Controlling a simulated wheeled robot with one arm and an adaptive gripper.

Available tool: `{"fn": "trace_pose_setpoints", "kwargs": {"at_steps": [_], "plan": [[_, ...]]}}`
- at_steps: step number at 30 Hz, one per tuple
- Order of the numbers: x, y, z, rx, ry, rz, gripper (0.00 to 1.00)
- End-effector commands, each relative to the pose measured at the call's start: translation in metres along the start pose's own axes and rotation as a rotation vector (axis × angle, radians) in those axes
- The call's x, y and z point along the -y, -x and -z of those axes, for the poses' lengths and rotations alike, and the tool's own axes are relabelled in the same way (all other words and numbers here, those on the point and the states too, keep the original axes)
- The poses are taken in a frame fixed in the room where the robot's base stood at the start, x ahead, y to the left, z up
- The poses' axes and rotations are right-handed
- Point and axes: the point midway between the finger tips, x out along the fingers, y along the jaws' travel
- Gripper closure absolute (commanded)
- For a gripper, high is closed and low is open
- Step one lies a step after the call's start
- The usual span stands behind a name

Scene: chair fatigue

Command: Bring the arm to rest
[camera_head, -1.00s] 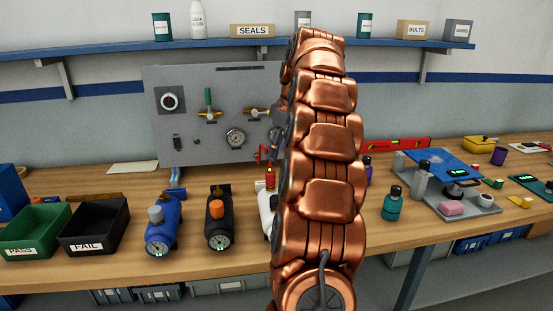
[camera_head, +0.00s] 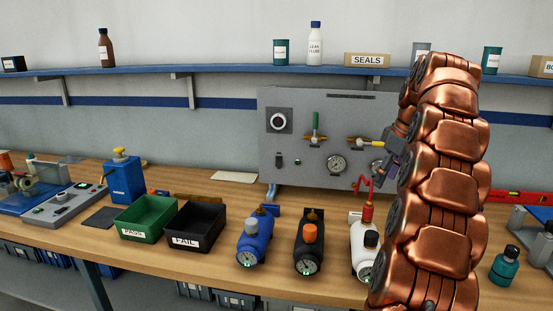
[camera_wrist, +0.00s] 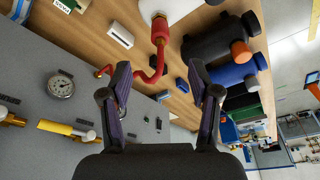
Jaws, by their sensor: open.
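My copper arm stands tall on the right side of the head view. It bends at the top, and my gripper (camera_head: 388,160) shows in part at its left edge, in front of the right side of the grey test panel (camera_head: 300,130). In the wrist view my gripper (camera_wrist: 160,75) is open, with its two dark fingers spread wide and nothing held between them. A red hose (camera_wrist: 152,75) shows in the gap beyond the fingers; I cannot tell how far away it is. The panel (camera_wrist: 40,130) fills the left of the wrist view.
On the wooden bench (camera_head: 190,268) stand a green PASS tray (camera_head: 142,233), a black FAIL tray (camera_head: 184,240), and blue (camera_head: 252,240), black (camera_head: 308,250) and white (camera_head: 366,250) cylinders with gauges. A teal bottle (camera_head: 505,268) is right of my arm. A shelf (camera_head: 220,70) runs above.

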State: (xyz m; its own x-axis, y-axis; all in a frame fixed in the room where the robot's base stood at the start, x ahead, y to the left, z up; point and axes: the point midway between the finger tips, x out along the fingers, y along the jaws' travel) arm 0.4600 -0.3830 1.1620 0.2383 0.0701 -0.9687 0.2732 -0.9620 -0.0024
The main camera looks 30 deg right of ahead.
Motion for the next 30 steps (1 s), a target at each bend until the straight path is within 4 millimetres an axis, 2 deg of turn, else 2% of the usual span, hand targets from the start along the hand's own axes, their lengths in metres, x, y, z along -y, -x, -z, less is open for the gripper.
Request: {"fn": "trace_pose_setpoints", "kwargs": {"at_steps": [5,8,11,15,20,26,30], "plan": [[0.003,0.000,0.002,0.001,0.000,0.002,0.38],[0.015,-0.002,0.008,0.006,-0.001,0.013,0.38],[0.041,-0.004,0.019,0.018,-0.003,0.033,0.38],[0.088,-0.012,0.034,0.042,-0.015,0.061,0.38],[0.142,-0.021,0.042,0.077,-0.032,0.085,0.38],[0.210,-0.035,0.037,0.131,-0.057,0.103,0.38],[0.255,-0.046,0.023,0.173,-0.077,0.110,0.38]]}}
